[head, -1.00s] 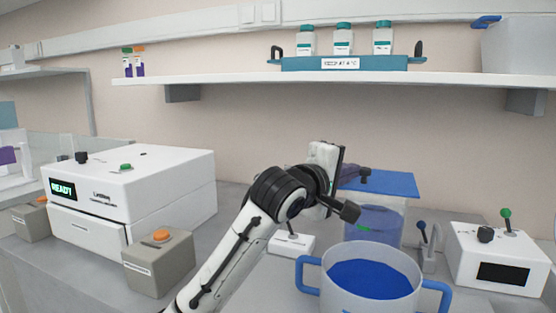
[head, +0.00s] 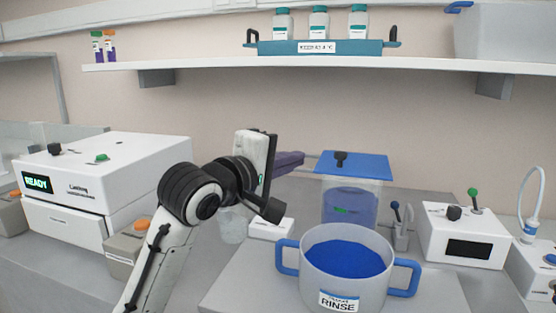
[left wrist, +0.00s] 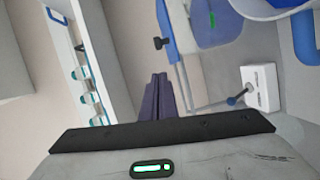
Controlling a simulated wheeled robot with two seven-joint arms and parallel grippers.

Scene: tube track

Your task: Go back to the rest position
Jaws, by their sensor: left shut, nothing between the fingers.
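My left arm comes in from the lower left in the head view. My left gripper (head: 298,158) has dark purple fingers that point right, toward the blue-lidded clear tank (head: 350,204). The fingers lie together with nothing between them. In the left wrist view the same fingers (left wrist: 157,82) are side by side and empty, with the tank's blue lid edge and black knob close by in the picture. I cannot tell the exact gap to the tank. My right gripper is not in view.
A RINSE tub (head: 372,294) with blue handles stands in front. A white READY machine (head: 150,160) is at left. A white box (head: 462,234) with a green-tipped lever is at right. A shelf (head: 300,65) with a teal bottle rack (head: 350,48) runs above.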

